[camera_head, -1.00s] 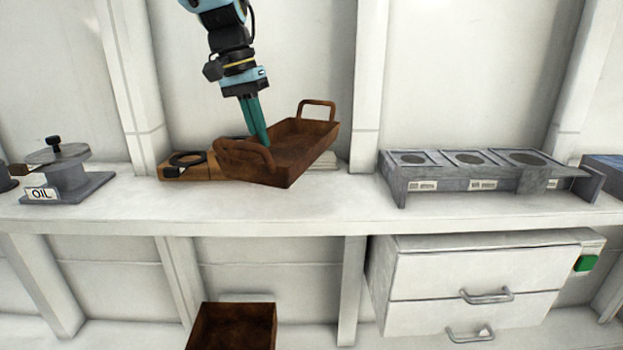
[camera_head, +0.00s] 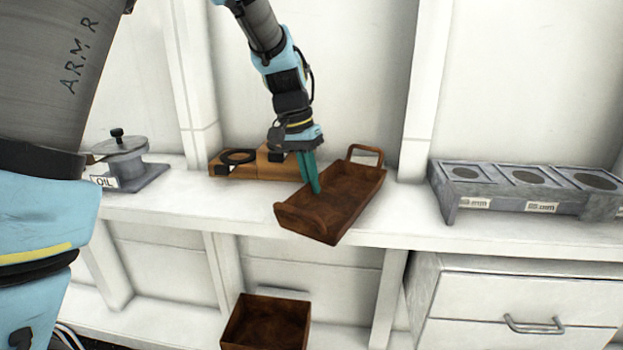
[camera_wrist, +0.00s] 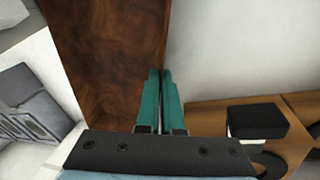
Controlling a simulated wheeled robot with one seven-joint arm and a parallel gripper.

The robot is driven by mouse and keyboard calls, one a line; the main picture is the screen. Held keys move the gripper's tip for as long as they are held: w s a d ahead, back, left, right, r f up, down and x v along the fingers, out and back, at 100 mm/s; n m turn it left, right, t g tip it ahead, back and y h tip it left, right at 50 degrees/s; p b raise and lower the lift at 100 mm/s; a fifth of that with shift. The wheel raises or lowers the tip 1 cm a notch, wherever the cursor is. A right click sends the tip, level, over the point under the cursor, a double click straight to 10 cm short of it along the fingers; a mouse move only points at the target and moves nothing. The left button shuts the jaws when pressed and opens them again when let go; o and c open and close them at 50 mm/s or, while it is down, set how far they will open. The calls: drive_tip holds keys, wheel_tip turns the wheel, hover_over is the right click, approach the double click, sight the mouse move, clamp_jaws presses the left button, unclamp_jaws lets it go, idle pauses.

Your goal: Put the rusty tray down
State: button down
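The rusty tray (camera_head: 345,205) is a brown, open rectangular tray with a loop handle at each end. In the head view it is in front of the white shelf's back part, its near corner overlapping the shelf's front edge. It looks held above the shelf, but the gap is hard to judge. My gripper (camera_head: 312,188) points down at the tray's left long side, its teal fingers close together on that wall. In the wrist view my gripper (camera_wrist: 161,75) straddles the edge of the tray (camera_wrist: 110,60). The fingertips are partly hidden by the wall.
The white shelf (camera_head: 400,225) has free room between the tray and a grey gauge rack (camera_head: 520,190) at right. A wooden holder (camera_head: 235,168) with a black ring stands behind the tray. An oil can (camera_head: 125,165) is at left. A rusty bin (camera_head: 265,325) and drawers (camera_head: 510,310) are below.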

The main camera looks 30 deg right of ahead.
drive_tip(key=c, duration=1.1)
unclamp_jaws()
